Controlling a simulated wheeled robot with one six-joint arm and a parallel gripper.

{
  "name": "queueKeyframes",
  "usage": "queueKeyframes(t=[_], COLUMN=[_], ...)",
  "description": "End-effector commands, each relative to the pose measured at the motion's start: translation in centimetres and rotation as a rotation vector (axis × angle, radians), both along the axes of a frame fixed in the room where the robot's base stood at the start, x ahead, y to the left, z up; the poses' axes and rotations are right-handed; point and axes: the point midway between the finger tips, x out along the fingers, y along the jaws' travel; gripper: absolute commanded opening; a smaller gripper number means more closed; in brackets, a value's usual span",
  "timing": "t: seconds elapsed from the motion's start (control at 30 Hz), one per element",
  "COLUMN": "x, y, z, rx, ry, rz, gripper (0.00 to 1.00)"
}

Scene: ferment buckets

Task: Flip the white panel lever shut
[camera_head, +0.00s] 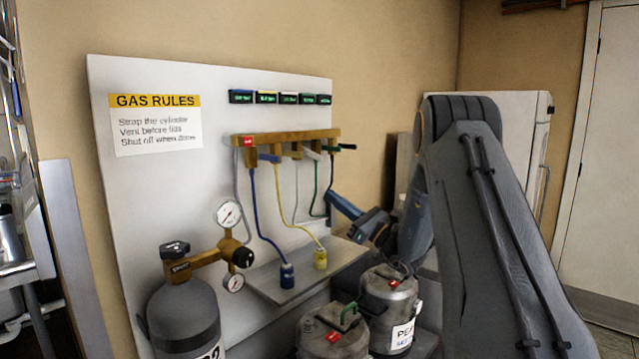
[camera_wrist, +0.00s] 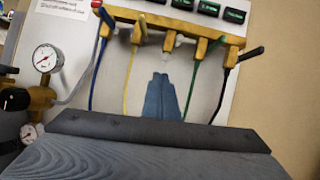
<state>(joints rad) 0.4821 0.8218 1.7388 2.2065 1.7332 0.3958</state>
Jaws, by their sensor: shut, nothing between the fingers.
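The white lever (camera_head: 311,153) is on the brass manifold (camera_head: 285,137) on the white wall board, between a yellow-hose valve and the green lever. In the wrist view, the white lever (camera_wrist: 169,42) is small and pale, just above my fingertips in the picture. Its exact angle is hard to tell. My gripper (camera_head: 334,197) is shut and empty, below and to the right of the manifold in the head view. In the wrist view, my gripper (camera_wrist: 160,76) points at the board below the white valve, with a visible gap to the lever.
Neighbouring levers are close: blue (camera_head: 269,158), red (camera_head: 248,141), and a dark one (camera_wrist: 250,54) at the right end. Hoses hang on both sides of my fingers. A gas cylinder (camera_head: 184,312) with gauges stands left. Metal kegs (camera_head: 388,290) stand below.

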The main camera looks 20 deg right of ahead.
Motion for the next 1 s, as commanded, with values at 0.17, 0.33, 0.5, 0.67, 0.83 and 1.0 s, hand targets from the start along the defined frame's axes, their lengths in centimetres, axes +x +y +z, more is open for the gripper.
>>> queueKeyframes(t=[0.17,0.33,0.5,0.67,0.83,1.0], x=[-0.6,0.3,2.6,5.1,6.9,6.4], y=[-1.8,-1.4,-0.1,1.2,2.1,1.7], z=[-1.2,-0.5,1.1,2.6,4.5,6.5], rx=[0.098,0.106,0.103,0.103,0.103,0.103], ry=[0.041,0.044,0.041,0.042,0.041,0.042], rz=[-0.061,-0.066,-0.065,-0.064,-0.067,-0.067], gripper=[0.0,0.0,0.0,0.0,0.0,0.0])
